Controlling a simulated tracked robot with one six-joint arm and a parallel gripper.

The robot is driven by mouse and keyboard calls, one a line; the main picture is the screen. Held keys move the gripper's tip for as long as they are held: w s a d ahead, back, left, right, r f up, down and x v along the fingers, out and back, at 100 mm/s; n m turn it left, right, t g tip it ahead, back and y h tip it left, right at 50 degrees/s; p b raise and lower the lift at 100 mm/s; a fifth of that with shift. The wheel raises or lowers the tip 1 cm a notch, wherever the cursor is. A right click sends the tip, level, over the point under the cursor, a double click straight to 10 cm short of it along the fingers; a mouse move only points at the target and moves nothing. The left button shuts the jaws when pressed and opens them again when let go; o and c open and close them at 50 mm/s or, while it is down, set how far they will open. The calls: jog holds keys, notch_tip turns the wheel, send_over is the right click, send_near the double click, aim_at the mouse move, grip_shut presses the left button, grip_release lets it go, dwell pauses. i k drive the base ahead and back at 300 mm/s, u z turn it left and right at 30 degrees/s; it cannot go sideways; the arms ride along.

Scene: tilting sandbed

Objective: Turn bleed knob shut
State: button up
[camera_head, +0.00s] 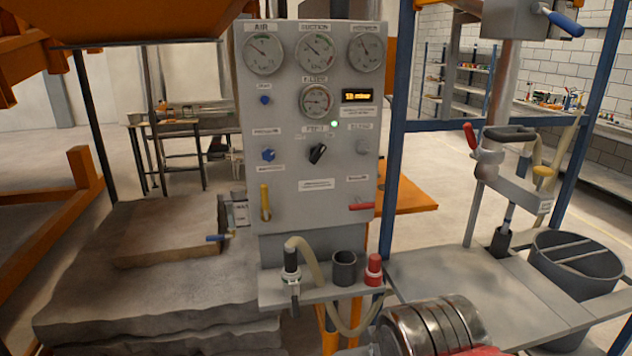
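A grey upright control panel (315,210) stands at the picture's centre. A small grey round knob (362,147) is at its right, under a small label that may read bleed. I cannot tell its turned position. To its left is a black selector knob (318,153), set at a slant. A blue knob (268,155) and a smaller blue knob (265,99) are on the panel's left side. A lit amber display (357,96) and a green lamp (334,124) are above the grey knob. My gripper's fingers do not show.
A yellow lever (265,202) and red lever (361,206) stick out below. A shelf (325,291) holds a hose fitting (291,265), dark cup (344,268) and red-topped piece (374,269). A ringed metal cylinder (430,326) fills the bottom. A clamp post (490,160) stands right.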

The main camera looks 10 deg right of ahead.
aim_at(362, 147)
jog(key=u, duration=0.9)
jog(key=i, duration=0.4)
jog(key=u, duration=0.1)
